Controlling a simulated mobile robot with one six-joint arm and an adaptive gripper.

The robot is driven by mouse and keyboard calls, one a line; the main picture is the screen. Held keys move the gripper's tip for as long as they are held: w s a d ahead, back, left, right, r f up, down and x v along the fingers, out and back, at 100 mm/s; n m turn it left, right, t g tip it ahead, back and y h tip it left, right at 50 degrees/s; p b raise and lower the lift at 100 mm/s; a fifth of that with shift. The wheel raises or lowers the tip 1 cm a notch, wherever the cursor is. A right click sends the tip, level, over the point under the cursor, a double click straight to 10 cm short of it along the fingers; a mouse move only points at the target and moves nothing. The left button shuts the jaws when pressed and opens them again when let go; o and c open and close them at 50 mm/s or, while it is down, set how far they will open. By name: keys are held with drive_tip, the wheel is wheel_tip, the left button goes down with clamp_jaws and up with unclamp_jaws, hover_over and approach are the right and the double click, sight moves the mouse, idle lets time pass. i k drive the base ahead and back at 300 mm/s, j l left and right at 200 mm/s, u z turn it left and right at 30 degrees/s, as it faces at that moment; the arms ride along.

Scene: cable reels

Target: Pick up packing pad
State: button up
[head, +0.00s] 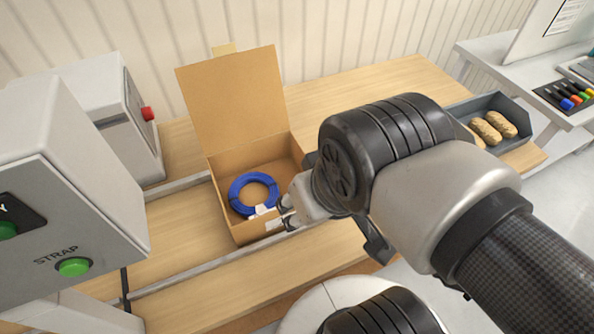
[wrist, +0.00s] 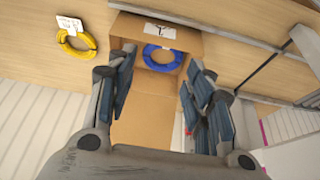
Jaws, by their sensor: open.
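Brown, crumpled rolls that look like packing pads (head: 492,127) lie in a grey tray (head: 519,148) at the right of the table in the head view, partly hidden by my arm. No pad shows in the wrist view. My gripper (head: 286,213) is at the right front side of an open cardboard box, well left of the tray. In the wrist view my gripper (wrist: 158,72) has its fingers spread apart with nothing between them, and the box lies beyond them.
The cardboard box (head: 229,103) has its lid raised and holds a blue cable coil (head: 236,184). A yellow coil (wrist: 77,44) with a white tag lies beside it. A grey strapping machine (head: 75,190) stands left. A side table (head: 480,56) stands right.

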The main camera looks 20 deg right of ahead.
sight(481, 127)
drive_tip(key=z, duration=2.1)
drive_tip(key=i+l+u, duration=0.25)
drive_tip(key=i+l, duration=0.3)
drive_tip(key=i+l+u, duration=0.15)
drive_tip(key=i+l, duration=0.15)
drive_tip(key=i+l+u, duration=0.1)
drive_tip(key=i+l, duration=0.15)
drive_tip(key=i+l+u, duration=0.15)
drive_tip(key=l, duration=0.25)
drive_tip(key=i+l+u, duration=0.15)
drive_tip(key=i+l, duration=0.15)
drive_tip(key=i+l+u, duration=0.1)
drive_tip(key=l, duration=0.4)
drive_tip(key=i+l+u, duration=0.15)
drive_tip(key=i+l, duration=0.15)
drive_tip(key=l, duration=0.15)
